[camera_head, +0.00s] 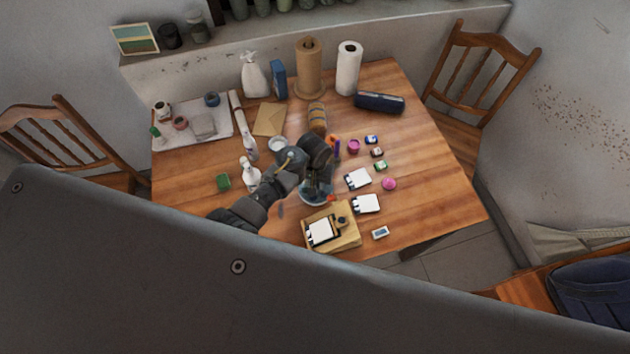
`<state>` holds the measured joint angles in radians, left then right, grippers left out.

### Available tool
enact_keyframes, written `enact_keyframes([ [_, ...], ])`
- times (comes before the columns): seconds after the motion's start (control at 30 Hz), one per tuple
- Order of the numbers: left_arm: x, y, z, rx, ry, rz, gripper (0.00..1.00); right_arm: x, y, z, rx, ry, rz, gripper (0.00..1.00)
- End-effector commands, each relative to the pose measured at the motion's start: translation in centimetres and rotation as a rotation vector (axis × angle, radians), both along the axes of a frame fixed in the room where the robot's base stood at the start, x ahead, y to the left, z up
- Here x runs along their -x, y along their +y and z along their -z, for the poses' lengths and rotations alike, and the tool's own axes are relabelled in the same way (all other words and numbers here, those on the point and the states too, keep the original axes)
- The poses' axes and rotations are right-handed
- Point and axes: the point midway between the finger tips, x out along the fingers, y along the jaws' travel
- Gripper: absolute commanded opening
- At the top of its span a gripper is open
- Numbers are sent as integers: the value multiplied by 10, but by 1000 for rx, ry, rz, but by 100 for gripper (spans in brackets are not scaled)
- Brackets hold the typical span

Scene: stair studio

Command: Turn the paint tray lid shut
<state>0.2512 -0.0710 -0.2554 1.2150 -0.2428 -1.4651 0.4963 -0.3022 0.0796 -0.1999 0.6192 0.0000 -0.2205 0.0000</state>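My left gripper (318,190) points down over the middle front of the table, above a round bluish dish (308,199) that it partly hides. Its fingers are small and dark, so their opening is unclear. I cannot tell for sure which thing is the paint tray, or see a lid clearly. White flat pieces with dark marks lie to the right of the gripper, one upper (357,180) and one lower (366,204). A similar white piece (320,231) rests on a wooden board (347,239) at the front edge. My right gripper is out of view.
Small pots, including a pink one (353,146), stand right of the gripper. Paper rolls (348,68) and a dark case (380,103) stand at the back. The table's right side (440,185) is clear.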

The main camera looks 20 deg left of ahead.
Motion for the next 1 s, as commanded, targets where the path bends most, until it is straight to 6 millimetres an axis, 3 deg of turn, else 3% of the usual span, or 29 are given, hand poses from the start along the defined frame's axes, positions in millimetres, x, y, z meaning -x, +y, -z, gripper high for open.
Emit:
enact_keyframes([
  [0.07, 0, 0, 0, 0, 0, 0, 6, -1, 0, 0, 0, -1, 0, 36],
  [0.47, 0, 0, 0, 0, 1, 82, 6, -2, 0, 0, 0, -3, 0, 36],
  [1.0, -1, 1, 0, -1, 1, 550, 6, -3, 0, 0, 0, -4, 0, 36],
])
